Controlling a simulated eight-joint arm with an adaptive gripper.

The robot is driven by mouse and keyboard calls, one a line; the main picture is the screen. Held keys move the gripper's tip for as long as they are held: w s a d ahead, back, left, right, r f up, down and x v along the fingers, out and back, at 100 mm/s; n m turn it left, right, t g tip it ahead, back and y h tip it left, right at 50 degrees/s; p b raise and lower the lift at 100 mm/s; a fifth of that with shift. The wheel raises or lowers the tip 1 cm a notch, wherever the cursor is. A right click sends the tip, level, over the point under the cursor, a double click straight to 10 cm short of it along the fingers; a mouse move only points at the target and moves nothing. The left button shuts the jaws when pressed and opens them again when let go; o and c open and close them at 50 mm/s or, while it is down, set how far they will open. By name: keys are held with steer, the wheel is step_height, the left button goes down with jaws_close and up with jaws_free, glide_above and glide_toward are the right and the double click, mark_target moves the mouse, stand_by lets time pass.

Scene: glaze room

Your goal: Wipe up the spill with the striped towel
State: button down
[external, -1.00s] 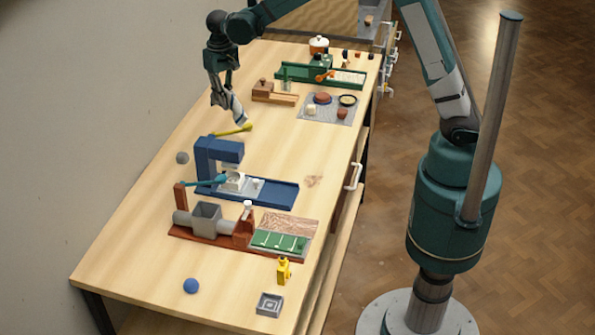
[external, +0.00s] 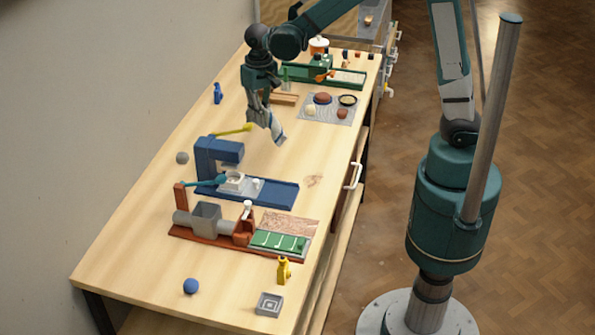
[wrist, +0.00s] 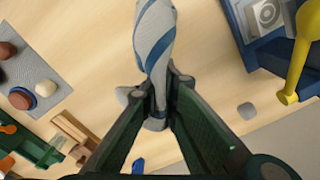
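The striped towel (external: 277,131), white with blue-grey bands, hangs folded from my gripper (external: 261,114), above the middle of the table. In the wrist view the towel (wrist: 156,38) is pinched between the fingertips of my gripper (wrist: 163,95), and part of it bulges out beside them. I see no gap between the towel and the fingers. A faint brownish patch (external: 313,181) lies on the wood near the right edge, to the right of and nearer than the towel. I cannot tell if it is the spill or a mark in the wood.
A blue C-shaped press (external: 217,157) and a red-brown machine (external: 206,232) stand nearer the camera. A grey mat (external: 318,118) with small items is behind right. Table right of the press is clear.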

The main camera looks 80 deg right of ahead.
steer(key=shift+f, duration=0.1)
steer(key=shift+f+b, duration=2.95)
steer(key=shift+f, duration=1.5)
steer(key=c, duration=1.7)
jaws_free()
steer(key=shift+f, duration=0.15)
